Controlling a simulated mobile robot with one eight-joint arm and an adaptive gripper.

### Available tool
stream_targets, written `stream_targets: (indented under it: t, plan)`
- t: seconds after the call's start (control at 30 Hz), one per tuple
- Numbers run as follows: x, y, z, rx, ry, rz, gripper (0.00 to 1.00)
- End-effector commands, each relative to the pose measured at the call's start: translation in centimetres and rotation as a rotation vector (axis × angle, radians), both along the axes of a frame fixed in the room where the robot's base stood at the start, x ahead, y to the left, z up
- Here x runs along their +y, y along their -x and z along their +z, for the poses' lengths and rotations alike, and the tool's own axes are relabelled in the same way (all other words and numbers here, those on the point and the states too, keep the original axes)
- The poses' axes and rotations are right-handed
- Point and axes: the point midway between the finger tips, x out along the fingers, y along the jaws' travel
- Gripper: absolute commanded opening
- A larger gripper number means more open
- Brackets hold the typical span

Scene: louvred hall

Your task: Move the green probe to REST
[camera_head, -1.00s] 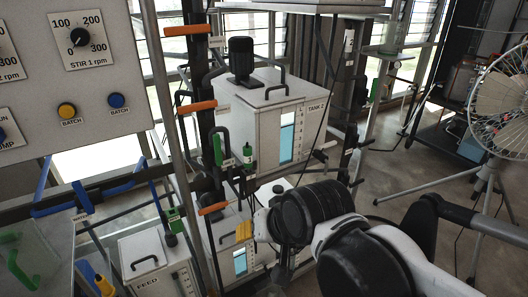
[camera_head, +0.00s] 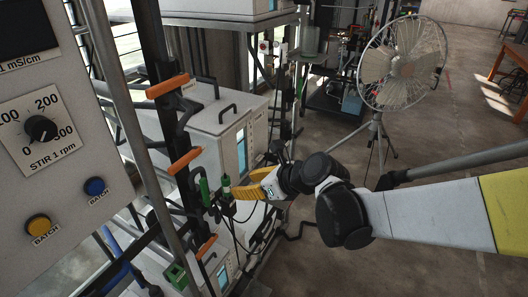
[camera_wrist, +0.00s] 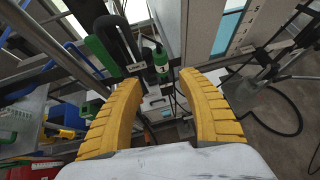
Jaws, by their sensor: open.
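The green probe (camera_wrist: 161,60) hangs upright in a holder, straight ahead of and just beyond my yellow fingertips in the wrist view. In the head view the probe (camera_head: 226,187) is small, with a dark cable below it. My gripper (camera_wrist: 158,80) is open and empty, its fingers spread to either side of the line to the probe. In the head view my gripper (camera_head: 238,191) points left at the probe; I cannot tell whether it touches. No label reading REST is legible.
A green handle (camera_wrist: 102,52) with a dark curved bar stands left of the probe. Orange handles (camera_head: 187,160) stick out from the dark post. A white tank (camera_head: 215,120) stands behind.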

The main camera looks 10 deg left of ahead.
Motion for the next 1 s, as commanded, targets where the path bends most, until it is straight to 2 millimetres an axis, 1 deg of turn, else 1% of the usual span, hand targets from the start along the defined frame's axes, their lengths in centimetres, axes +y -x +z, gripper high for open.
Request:
stream_targets:
  t: [0.13,0.27,0.7,0.9,1.0]
  plan:
    - [0.7,-0.3,-0.4,0.02,-0.019,-0.011,0.47]
    - [1.6,-0.8,-1.4,0.018,-0.017,-0.009,0.47]
    - [6.0,-3.4,-5.0,0.017,-0.016,-0.009,0.47]
    - [7.1,-4.1,-5.7,0.017,-0.015,-0.009,0.47]
    - [7.3,-4.2,-5.8,0.017,-0.015,-0.009,0.47]
